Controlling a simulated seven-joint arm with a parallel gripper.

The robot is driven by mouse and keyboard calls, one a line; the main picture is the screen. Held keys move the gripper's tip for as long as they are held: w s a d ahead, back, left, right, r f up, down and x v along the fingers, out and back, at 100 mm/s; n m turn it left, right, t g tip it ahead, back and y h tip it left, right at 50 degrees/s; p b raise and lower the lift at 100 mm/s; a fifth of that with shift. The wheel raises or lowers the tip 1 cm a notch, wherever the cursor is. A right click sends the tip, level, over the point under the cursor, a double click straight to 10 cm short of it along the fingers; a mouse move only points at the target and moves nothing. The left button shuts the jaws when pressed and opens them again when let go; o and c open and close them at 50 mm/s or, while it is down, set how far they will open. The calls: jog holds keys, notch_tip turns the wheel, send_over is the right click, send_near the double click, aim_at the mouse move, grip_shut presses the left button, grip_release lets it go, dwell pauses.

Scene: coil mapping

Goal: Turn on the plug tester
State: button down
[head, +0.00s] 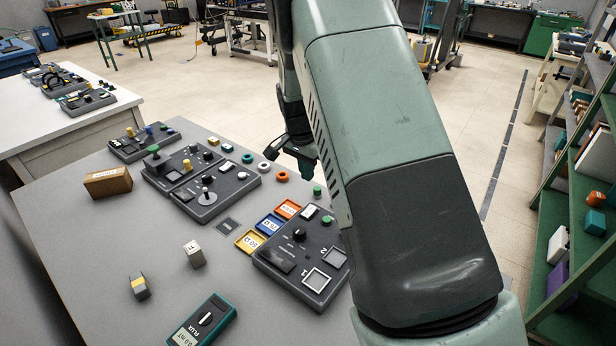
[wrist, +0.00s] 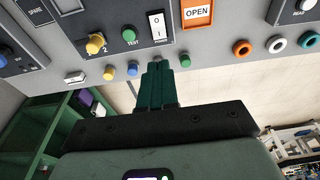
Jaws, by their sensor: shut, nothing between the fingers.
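The near dark panel in the head view (head: 283,262) carries a black knob, a green button and a white rocker switch (head: 310,211). No label reading plug tester is legible. In the wrist view the white rocker switch (wrist: 157,25), marked O and I, sits beside the green TEST button (wrist: 130,35) and a yellow knob (wrist: 95,43). My gripper (wrist: 158,66) is shut and empty, its fingertips just below the rocker in the picture; I cannot tell their height. In the head view my gripper (head: 306,168) hangs near the table's far edge, partly hidden by my arm.
An orange OPEN tag (wrist: 198,13) lies beside the panel. Orange (wrist: 241,48) and white (wrist: 277,43) rings and small coloured pegs lie near the edge. Other control panels (head: 207,190), a brown block (head: 108,182) and a FLUX meter (head: 202,322) share the table.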

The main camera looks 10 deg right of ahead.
aim_at(312, 208)
jog(key=f, duration=0.4)
jog(key=w+d+f, duration=0.1)
jog(key=f, duration=0.6)
jog(key=shift+w+d+f, duration=0.15)
jog(key=shift+f, duration=0.2)
jog(key=shift+f, duration=0.25)
jog(key=shift+s+a+r, duration=0.2)
jog(key=shift+s+a, duration=0.3)
